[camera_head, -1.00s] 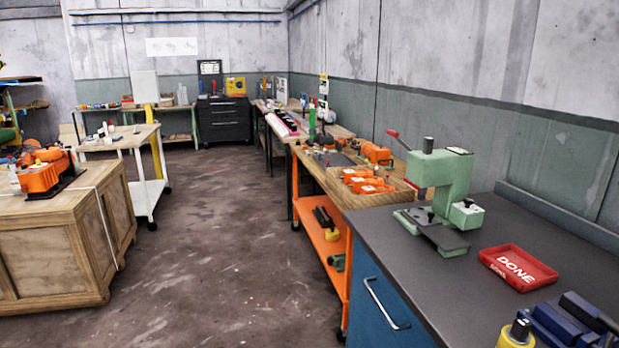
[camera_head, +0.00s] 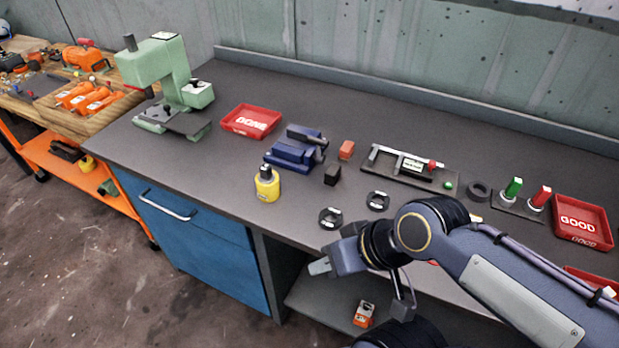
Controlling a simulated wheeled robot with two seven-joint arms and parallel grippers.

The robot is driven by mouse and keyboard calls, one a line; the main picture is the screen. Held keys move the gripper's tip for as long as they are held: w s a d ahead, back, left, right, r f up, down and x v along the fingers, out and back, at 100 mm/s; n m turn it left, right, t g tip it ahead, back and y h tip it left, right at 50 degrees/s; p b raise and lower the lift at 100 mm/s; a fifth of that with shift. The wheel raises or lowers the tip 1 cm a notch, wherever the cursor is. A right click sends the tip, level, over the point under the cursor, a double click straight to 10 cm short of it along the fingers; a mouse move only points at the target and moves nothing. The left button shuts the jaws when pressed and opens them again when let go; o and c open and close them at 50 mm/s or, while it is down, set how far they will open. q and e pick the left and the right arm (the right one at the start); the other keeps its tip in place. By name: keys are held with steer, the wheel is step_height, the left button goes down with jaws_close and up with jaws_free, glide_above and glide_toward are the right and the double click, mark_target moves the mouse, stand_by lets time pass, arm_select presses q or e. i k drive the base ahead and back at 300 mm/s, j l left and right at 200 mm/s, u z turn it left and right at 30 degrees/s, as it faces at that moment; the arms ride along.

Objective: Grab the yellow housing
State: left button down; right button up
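The yellow housing (camera_head: 267,186) stands upright near the front edge of the dark bench, with a dark top. It is a short rounded body in front of the blue vise. My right gripper (camera_head: 319,267) is in front of the bench edge, to the right of and nearer than the housing, apart from it. Its fingers point left and show small, so I cannot tell whether they are open or shut. My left gripper is not in view.
A blue vise (camera_head: 294,150) stands just behind the housing. Black rings (camera_head: 331,218) lie to its right. A red DONE tray (camera_head: 251,121), a green press (camera_head: 170,85), a gauge fixture (camera_head: 408,167) and a red GOOD tray (camera_head: 582,222) are also on the bench (camera_head: 225,165).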

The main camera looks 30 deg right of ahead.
mark_target(270, 192)
steer(key=z, duration=0.75)
steer(key=i+j, duration=0.15)
steer(key=j, duration=0.2)
steer(key=i+j, duration=0.15)
steer(key=j, duration=0.15)
steer(key=i+j+z, duration=0.1)
steer(key=j, duration=0.25)
steer(key=i+j, duration=0.2)
steer(key=j, duration=0.15)
